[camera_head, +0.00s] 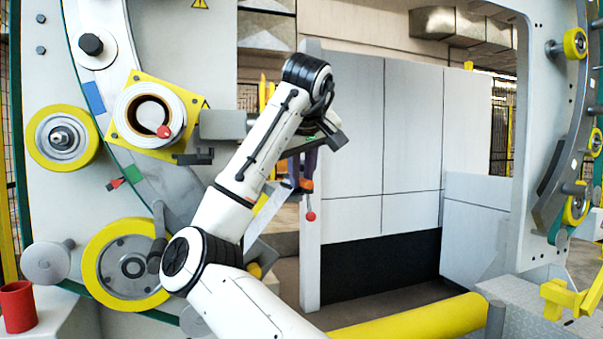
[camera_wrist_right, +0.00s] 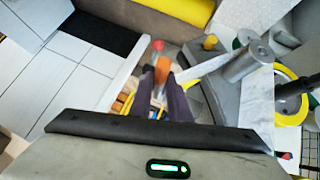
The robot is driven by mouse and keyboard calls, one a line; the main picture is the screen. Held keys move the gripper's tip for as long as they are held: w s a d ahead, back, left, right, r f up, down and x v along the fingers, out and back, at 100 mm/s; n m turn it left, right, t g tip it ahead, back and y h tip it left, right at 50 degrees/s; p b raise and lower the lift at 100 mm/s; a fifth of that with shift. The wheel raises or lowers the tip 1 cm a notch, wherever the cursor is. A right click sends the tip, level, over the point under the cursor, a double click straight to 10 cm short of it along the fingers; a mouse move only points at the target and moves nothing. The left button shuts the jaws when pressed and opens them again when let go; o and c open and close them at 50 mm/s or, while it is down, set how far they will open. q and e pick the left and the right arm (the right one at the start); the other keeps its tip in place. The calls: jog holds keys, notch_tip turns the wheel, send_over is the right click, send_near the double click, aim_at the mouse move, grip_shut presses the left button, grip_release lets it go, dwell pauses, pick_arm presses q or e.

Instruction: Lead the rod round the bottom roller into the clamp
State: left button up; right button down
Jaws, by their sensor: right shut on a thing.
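My right gripper (camera_head: 300,180) is shut on the rod, with its dark fingers around an orange piece (camera_head: 305,185). A thin stem with a red ball (camera_head: 310,216) hangs below it in the head view. In the right wrist view the fingers (camera_wrist_right: 162,88) close on the orange part (camera_wrist_right: 162,76). A pale strip (camera_head: 266,212) runs down and left from the gripper; in the wrist view it (camera_wrist_right: 203,68) reaches towards a grey roller (camera_wrist_right: 247,60). A yellow-rimmed roller (camera_head: 108,250) sits low at left, partly behind my arm. I cannot make out the clamp for certain.
A spool (camera_head: 128,107) on a yellow plate and another yellow-rimmed roller (camera_head: 40,155) sit on the machine at left. A red cup (camera_head: 18,303) stands at lower left. A yellow bar (camera_head: 415,318) crosses low. Open space lies right of the gripper, before grey panels (camera_head: 410,150).

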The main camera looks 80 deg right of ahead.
jog(key=shift+f+b, duration=0.55)
jog(key=shift+f, duration=0.35)
jog(key=shift+r, duration=0.1)
jog(key=c, duration=1.6)
grip_release()
